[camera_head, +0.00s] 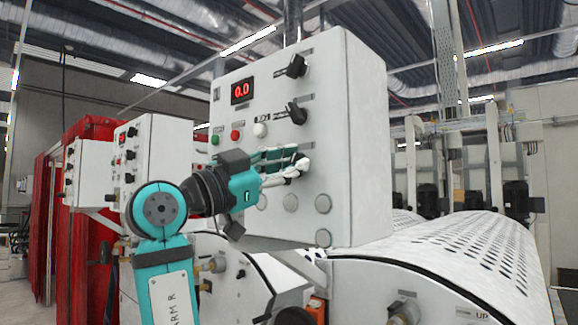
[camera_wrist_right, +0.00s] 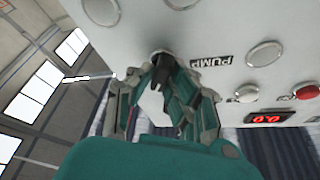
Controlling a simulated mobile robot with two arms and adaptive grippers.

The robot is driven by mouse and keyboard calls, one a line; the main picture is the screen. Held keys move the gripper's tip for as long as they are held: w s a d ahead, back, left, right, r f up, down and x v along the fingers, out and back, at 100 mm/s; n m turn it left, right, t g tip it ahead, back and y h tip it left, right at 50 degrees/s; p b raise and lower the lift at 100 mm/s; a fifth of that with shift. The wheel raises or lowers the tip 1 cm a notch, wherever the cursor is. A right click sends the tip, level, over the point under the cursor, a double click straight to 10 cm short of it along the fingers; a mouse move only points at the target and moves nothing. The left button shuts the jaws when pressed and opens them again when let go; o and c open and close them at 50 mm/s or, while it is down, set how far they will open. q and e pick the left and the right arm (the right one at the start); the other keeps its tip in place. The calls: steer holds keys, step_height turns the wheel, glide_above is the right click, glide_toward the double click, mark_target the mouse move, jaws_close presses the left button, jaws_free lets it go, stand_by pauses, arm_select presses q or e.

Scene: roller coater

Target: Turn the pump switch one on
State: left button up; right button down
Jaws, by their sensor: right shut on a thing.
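A black rotary switch (camera_wrist_right: 161,66) sits on the white control panel, beside a label reading PUMP (camera_wrist_right: 212,61), in the right wrist view. My right gripper (camera_wrist_right: 168,82) is shut on this switch, with one finger on either side of it. In the head view my right gripper (camera_head: 299,166) is at the lower middle of the white panel (camera_head: 352,140) and hides the switch it holds. My left gripper is not in view.
Two more black knobs, an upper (camera_head: 297,66) and a lower (camera_head: 297,113), are above my right gripper. A red display (camera_head: 242,92) reads 0.0. Round blank discs (camera_head: 323,203) are below. A perforated roller cover (camera_head: 450,255) is at the right.

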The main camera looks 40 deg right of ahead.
stand_by(0.4)
steer(key=c, duration=1.3)
jaws_free()
steer(key=shift+d, duration=0.1)
steer(key=v, duration=1.2)
steer(key=shift+f, duration=0.1)
